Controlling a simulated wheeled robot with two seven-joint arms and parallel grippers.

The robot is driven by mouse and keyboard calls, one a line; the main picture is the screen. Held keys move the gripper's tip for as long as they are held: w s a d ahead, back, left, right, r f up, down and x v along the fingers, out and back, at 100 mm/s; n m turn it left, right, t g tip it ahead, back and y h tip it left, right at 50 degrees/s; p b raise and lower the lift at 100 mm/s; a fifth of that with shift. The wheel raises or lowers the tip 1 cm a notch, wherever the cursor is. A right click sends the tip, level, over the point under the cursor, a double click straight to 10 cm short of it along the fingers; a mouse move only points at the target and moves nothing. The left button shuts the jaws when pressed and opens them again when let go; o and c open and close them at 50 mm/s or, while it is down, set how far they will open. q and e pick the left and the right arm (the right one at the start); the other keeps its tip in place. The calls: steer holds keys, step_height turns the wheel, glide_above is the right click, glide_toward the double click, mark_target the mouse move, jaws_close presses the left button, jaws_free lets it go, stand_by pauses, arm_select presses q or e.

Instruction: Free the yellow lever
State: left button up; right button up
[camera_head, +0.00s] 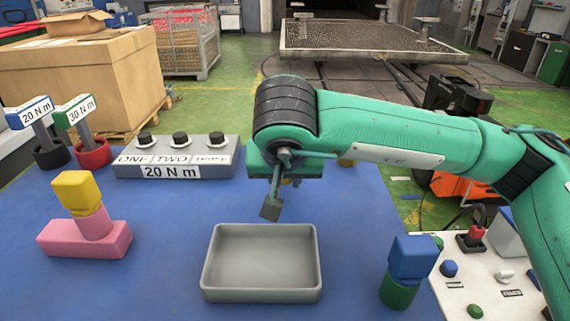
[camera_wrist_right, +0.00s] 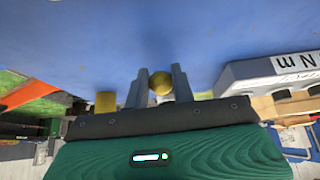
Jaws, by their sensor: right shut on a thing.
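A yellow round knob (camera_wrist_right: 161,83) shows between the two grey fingers of my right gripper (camera_wrist_right: 161,90) in the right wrist view. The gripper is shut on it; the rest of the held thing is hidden. In the head view my right gripper (camera_head: 272,204) hangs over the blue table, behind the grey tray, and the arm hides part of it. I cannot tell which yellow part is the lever. My left gripper is not in view.
An empty grey tray (camera_head: 262,292) lies in front. A yellow cube (camera_head: 76,192) tops a pink stand (camera_head: 84,240) at left. A grey console (camera_head: 210,170) and two labelled tools in cups stand behind. A blue block (camera_head: 413,257) on a green cylinder and a white panel (camera_head: 505,305) are at right.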

steer(key=shift+f, duration=0.1)
steer(key=shift+s+f+b, duration=0.15)
steer(key=shift+f+b, duration=0.65)
steer(key=shift+b, duration=0.05)
steer(key=o, duration=0.7)
steer(key=shift+r, duration=0.15)
